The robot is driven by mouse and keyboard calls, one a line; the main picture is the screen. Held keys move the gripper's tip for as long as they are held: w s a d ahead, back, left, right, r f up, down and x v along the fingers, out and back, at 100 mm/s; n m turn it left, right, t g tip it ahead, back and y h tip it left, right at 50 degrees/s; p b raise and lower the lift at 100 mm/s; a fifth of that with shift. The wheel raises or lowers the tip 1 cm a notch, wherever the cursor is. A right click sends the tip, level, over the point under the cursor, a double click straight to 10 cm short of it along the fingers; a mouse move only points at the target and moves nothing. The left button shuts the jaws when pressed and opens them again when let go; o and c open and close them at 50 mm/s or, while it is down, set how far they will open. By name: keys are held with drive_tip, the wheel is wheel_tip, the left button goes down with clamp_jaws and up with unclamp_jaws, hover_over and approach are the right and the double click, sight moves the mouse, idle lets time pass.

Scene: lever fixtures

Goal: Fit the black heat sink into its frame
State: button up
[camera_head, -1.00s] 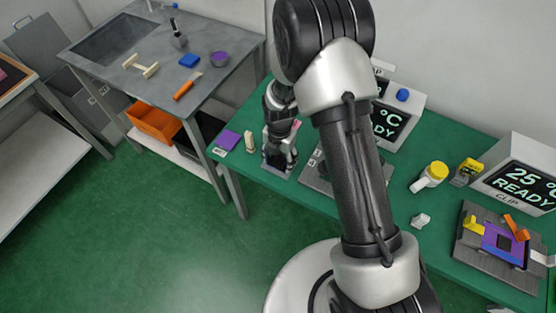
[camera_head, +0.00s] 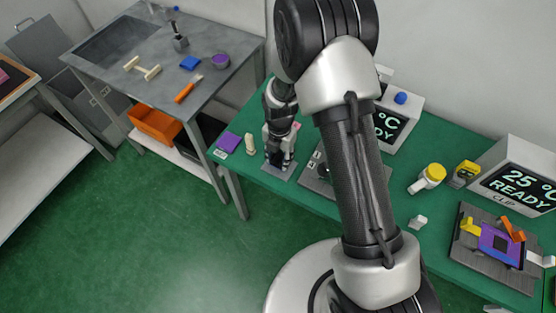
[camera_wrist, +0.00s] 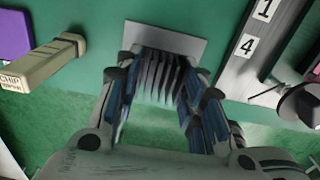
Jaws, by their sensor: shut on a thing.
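The black heat sink (camera_wrist: 160,78) shows its upright fins between my fingers in the wrist view. It is at a grey plate (camera_wrist: 168,36) on the green table; whether it touches the plate is hard to tell. My gripper (camera_wrist: 163,84) is shut on the heat sink, with a finger along each side. In the head view my gripper (camera_head: 279,157) points down at the plate and mostly hides the heat sink. A grey fixture (camera_head: 315,179) stands just right of it, partly behind my arm. Its numbered edge (camera_wrist: 247,48) shows in the wrist view with labels 1 and 4.
A beige chip stick (camera_wrist: 45,65) and a purple pad (camera_wrist: 14,36) lie left of my gripper. A dark knob (camera_wrist: 303,102) is close on the right. Farther right are a yellow-capped bottle (camera_head: 429,177) and the clip fixture (camera_head: 467,250).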

sight(280, 157)
wheel_tip(280, 157, up, 6)
drive_tip(key=p, duration=0.3)
drive_tip(key=shift+f, duration=0.1)
